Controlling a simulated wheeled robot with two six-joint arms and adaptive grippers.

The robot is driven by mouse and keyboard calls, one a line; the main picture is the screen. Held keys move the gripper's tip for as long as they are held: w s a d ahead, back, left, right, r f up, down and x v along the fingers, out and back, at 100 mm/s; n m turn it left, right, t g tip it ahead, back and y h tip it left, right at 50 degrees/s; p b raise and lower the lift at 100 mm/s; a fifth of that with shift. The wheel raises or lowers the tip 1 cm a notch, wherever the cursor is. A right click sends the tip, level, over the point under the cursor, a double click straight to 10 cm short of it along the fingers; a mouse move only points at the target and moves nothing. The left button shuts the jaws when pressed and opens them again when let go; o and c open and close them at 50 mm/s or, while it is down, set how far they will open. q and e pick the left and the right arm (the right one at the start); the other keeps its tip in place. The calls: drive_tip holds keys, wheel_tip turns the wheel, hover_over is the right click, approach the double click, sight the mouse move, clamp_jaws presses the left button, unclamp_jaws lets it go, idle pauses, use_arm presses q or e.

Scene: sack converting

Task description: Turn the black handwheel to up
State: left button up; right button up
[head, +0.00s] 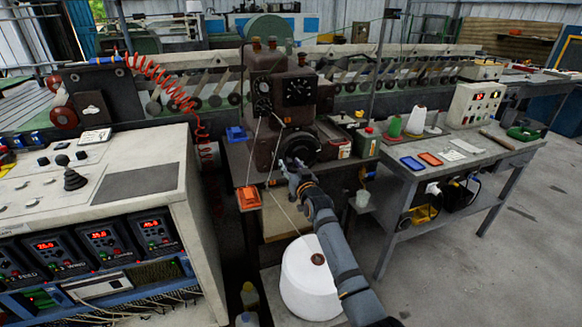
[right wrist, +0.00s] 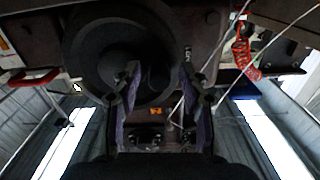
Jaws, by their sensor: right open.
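The black handwheel (head: 304,148) sits on the front of a dark brown machine (head: 264,140), low and right of its dials. My right gripper (head: 290,166) reaches up from below, in front of the handwheel's lower left part. In the right wrist view the handwheel (right wrist: 105,45) fills the upper left. The open fingers of my right gripper (right wrist: 168,82) stand apart, one overlapping the wheel's rim and the other right of the wheel. I cannot tell if the fingers touch it. No mark showing the wheel's position is clear. My left gripper is not in view.
A control console (head: 95,205) stands on the left. A grey side table (head: 450,160) with phones and bottles stands on the right. A white thread spool (head: 308,280) is below the machine, and threads run near my gripper. A red coiled cable (head: 165,82) hangs left.

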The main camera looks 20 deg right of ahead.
sight(296, 169)
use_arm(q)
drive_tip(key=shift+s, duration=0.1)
use_arm(e)
clamp_jaws()
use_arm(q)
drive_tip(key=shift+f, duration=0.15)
use_arm(e)
drive_tip(key=shift+f, duration=0.1)
